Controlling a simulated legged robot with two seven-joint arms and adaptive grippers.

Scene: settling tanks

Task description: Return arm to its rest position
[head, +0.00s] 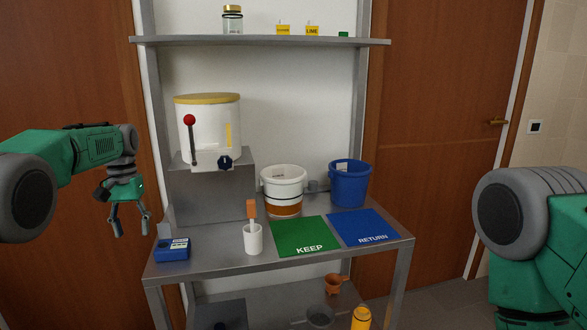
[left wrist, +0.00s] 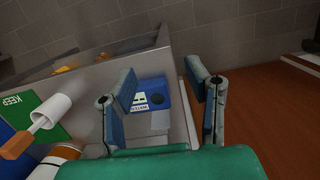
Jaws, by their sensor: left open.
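My left arm (head: 75,160) comes in from the left in the head view, with its gripper (head: 130,220) hanging fingers down, left of the metal table (head: 210,257). The fingers are apart with nothing between them. In the left wrist view the same gripper (left wrist: 165,100) is open, and a blue box with a white label (left wrist: 152,95) shows beyond the gap, on the table. My right arm (head: 535,235) shows only in part at the right edge of the head view; its gripper is out of view.
On the table are a blue device (head: 173,250), a white cup (head: 253,239) with an orange-ended tool, green KEEP mat (head: 300,237), blue RETURN mat (head: 363,228), white bucket (head: 283,180) and blue bucket (head: 349,185). A white tank (head: 210,130) stands on a raised block.

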